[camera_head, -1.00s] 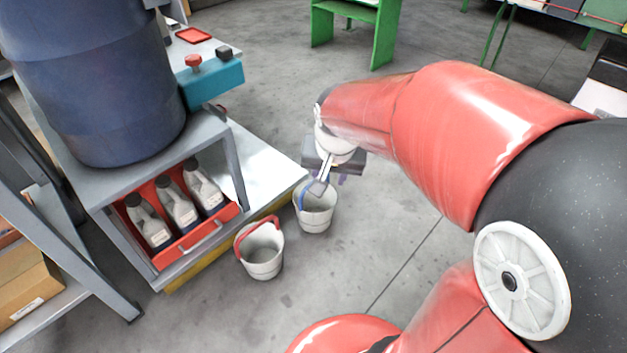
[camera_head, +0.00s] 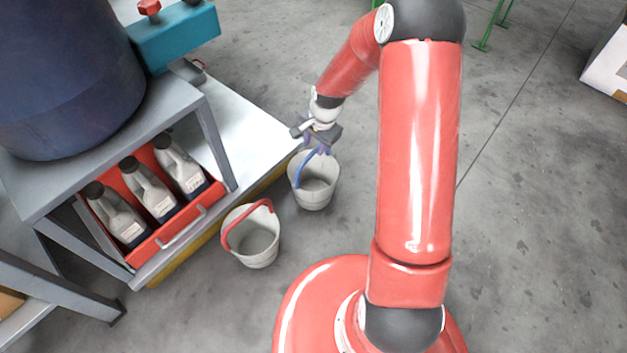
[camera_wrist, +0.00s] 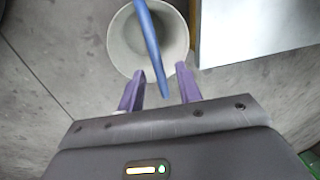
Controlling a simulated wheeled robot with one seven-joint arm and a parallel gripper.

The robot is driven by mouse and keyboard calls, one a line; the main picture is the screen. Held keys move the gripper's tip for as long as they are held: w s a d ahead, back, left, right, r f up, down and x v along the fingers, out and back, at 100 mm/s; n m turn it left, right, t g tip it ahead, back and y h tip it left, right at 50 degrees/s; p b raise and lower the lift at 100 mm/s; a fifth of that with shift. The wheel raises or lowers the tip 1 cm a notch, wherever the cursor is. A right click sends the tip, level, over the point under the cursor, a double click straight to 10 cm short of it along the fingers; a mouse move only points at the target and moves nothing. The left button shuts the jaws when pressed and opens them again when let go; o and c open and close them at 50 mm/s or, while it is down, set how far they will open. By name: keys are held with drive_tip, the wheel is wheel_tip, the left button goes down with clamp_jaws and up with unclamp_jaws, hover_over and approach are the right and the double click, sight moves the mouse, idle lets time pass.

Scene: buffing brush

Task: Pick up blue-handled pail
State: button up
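The blue-handled pail (camera_head: 314,186) is a pale bucket standing on the floor by the right corner of the bench. Its blue handle (camera_head: 306,168) is raised over the opening. In the wrist view the pail (camera_wrist: 120,42) is at the top, and the handle (camera_wrist: 150,45) runs down from the top edge to between the fingers. My gripper (camera_head: 316,150) is above the pail, at the handle's upper end. In the wrist view my gripper (camera_wrist: 162,82) has its two purple fingers apart, one on each side of the handle's end, with gaps visible.
A red-handled pail (camera_head: 252,240) stands on the floor to the left, close by. The bench (camera_head: 245,135) with a red drawer (camera_head: 185,228) of bottles is left of both pails. Open floor (camera_head: 530,220) lies to the right.

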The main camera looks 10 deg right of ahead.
sight(313, 151)
drive_tip(key=f, duration=0.2)
drive_tip(key=f+b, duration=0.1)
drive_tip(key=f, duration=0.1)
drive_tip(key=shift+w+a+f, duration=0.2)
drive_tip(key=shift+f, duration=0.15)
drive_tip(key=shift+c, duration=0.3)
clamp_jaws()
